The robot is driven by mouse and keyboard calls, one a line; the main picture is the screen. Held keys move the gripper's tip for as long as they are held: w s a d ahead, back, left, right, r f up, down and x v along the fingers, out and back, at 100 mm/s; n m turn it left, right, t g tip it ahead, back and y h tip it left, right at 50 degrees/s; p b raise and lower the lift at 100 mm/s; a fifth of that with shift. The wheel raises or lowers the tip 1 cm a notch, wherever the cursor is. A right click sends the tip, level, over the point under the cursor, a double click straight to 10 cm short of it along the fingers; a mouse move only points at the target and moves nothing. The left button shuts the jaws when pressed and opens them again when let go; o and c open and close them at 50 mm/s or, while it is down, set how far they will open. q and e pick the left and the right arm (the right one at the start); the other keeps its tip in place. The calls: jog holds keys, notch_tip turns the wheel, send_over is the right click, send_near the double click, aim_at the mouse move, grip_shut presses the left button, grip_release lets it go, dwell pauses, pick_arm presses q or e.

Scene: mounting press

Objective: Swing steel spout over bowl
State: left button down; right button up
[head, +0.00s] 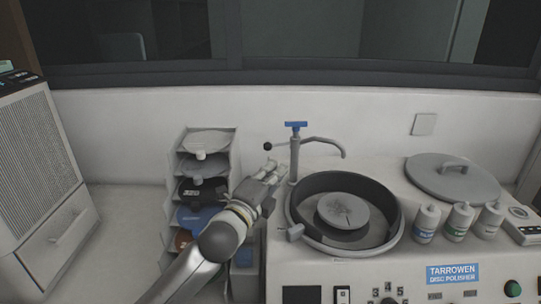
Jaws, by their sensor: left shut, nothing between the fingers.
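The steel spout (324,140) runs to the right from the top of an upright post (294,160) at the bowl's back left, its end bent down. In the picture its tip lies above the bowl's back rim, against the white wall. A blue tap handle (296,125) tops the post, and a black ball knob (267,146) sticks out to the left. The dark bowl (384,192) holds a round grey disc (343,210). My left gripper (270,168) is shut and empty, left of the post and just below the knob; contact cannot be told. My right gripper is out of view.
A rack of discs (206,140) stands close to the left, partly behind my left arm. A grey lid (453,178) and several bottles (428,222) stand right of the bowl. A large grey unit (38,175) is at the far left.

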pick_arm(q)
jog(key=shift+w+a+r+p, duration=0.15)
jog(key=shift+w+p, duration=0.1)
jog(key=shift+w, duration=0.45)
jog(key=shift+w+a+r+p, duration=0.1)
jog(key=shift+w+a+p, duration=0.1)
jog(key=shift+w, duration=0.5)
jog(key=shift+w+a+r+p, duration=0.15)
jog(key=shift+w+p, duration=0.1)
jog(key=shift+w, duration=0.45)
jog(key=shift+w+a, duration=1)
jog(key=shift+w, duration=0.2)
